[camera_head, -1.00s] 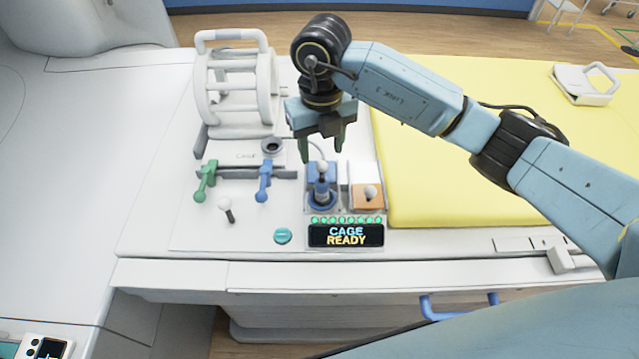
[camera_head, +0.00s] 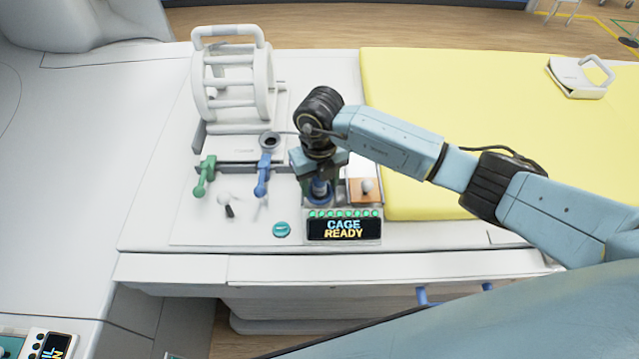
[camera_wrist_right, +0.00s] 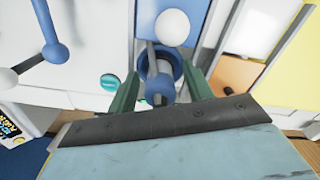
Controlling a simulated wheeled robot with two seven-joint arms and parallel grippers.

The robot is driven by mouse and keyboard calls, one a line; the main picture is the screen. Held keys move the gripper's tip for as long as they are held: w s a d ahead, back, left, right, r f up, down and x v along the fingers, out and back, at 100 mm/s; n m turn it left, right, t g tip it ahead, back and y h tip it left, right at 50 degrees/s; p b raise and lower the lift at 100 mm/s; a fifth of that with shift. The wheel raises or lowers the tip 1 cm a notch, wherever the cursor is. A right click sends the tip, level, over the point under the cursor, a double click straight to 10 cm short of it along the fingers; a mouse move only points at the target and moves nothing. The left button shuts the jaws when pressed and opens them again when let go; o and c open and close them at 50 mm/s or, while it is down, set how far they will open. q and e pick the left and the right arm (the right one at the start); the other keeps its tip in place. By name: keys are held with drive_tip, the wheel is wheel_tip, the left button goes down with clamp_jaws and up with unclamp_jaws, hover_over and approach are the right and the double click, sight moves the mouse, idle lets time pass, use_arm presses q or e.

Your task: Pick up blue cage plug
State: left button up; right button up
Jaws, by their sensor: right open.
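The blue cage plug (camera_head: 320,187) stands in its blue round holder behind the "CAGE READY" display, mostly hidden under my right gripper in the head view. In the right wrist view the plug's shaft (camera_wrist_right: 153,62) has a white ball (camera_wrist_right: 172,28) on its end and sits in the blue ring (camera_wrist_right: 158,70). My right gripper (camera_head: 319,195) points down over the plug. In the wrist view its green fingers (camera_wrist_right: 160,85) are open, one on each side of the plug. I cannot tell whether they touch it. My left gripper is not in view.
A blue lever (camera_head: 262,178) and a green lever (camera_head: 203,178) stand to the left. A white cage (camera_head: 235,85) is behind them. The display (camera_head: 344,229) is in front. A yellow mat (camera_head: 450,110) lies right.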

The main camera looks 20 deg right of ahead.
clamp_jaws()
drive_tip(key=shift+r, duration=0.15)
wheel_tip(320, 180, up, 10)
drive_tip(key=shift+f+b, duration=0.1)
drive_tip(key=shift+b, duration=0.2)
